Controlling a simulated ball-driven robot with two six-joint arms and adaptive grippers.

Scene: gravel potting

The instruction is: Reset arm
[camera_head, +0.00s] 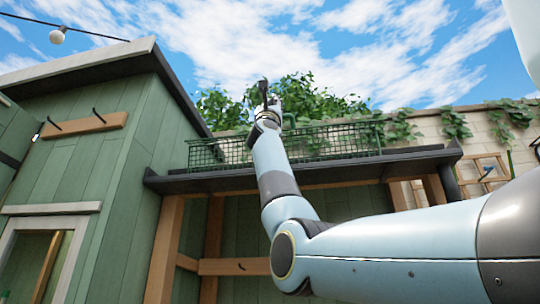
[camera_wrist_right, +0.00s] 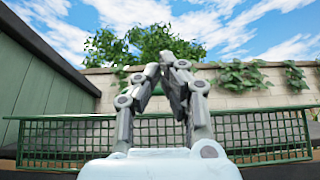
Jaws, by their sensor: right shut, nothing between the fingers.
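My right arm comes in from the right in the head view and reaches up. Its gripper (camera_head: 264,95) is raised in front of green foliage, above a shelf. In the right wrist view the right gripper (camera_wrist_right: 167,65) has its two grey fingers drawn together at the tips, with nothing between them. My left gripper is not in either view.
A green wire basket (camera_head: 340,139) sits on the dark shelf (camera_head: 410,163) behind the arm; it also spans the right wrist view (camera_wrist_right: 262,135). A green shed (camera_head: 100,165) with hooks stands at left. A brick wall (camera_head: 487,127) with ivy is behind. Open sky lies above.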

